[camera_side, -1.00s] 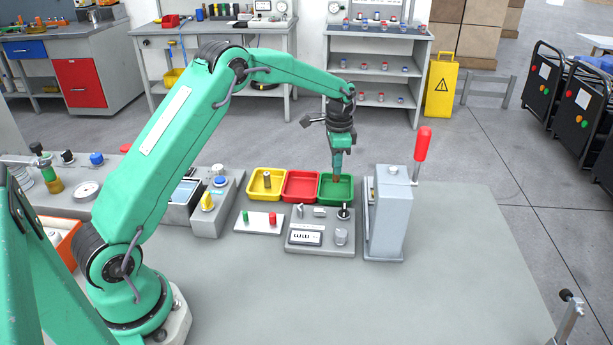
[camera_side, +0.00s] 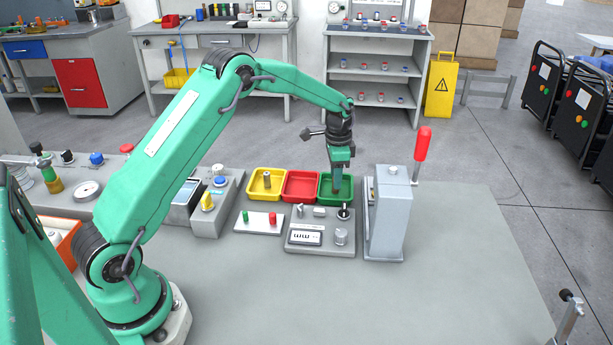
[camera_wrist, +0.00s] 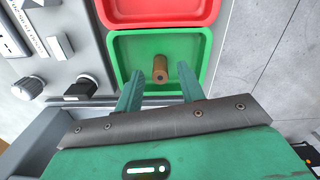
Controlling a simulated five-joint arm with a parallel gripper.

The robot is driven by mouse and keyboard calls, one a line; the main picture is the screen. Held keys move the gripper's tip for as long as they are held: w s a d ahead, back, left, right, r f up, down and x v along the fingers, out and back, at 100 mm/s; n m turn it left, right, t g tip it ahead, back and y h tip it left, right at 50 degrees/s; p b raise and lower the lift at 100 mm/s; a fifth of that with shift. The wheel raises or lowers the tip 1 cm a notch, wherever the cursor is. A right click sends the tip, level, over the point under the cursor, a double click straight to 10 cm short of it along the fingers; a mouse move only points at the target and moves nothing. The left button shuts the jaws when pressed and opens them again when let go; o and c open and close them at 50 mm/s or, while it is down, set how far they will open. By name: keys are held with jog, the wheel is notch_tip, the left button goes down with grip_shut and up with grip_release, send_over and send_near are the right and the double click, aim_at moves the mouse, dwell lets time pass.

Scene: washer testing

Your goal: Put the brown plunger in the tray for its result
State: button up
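The brown plunger (camera_wrist: 161,68) is in the green tray (camera_wrist: 119,60), with its round end facing the wrist camera. In the wrist view my gripper's (camera_wrist: 160,85) two fingers stand apart around it, with green tray floor visible beside it. The gripper looks open. In the side view my gripper (camera_side: 338,185) points down into the green tray (camera_side: 325,200), and its fingers hide the plunger there.
The red tray (camera_side: 300,186) and the yellow tray (camera_side: 256,192), which holds a small upright part (camera_side: 267,180), stand to the left. The grey test panel (camera_side: 318,243) is in front. A grey lever press (camera_side: 393,215) with a red handle stands close on the right.

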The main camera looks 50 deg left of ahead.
notch_tip(320, 180, up, 12)
jog(key=shift+r, duration=0.15)
dwell(0.8)
dwell(0.5)
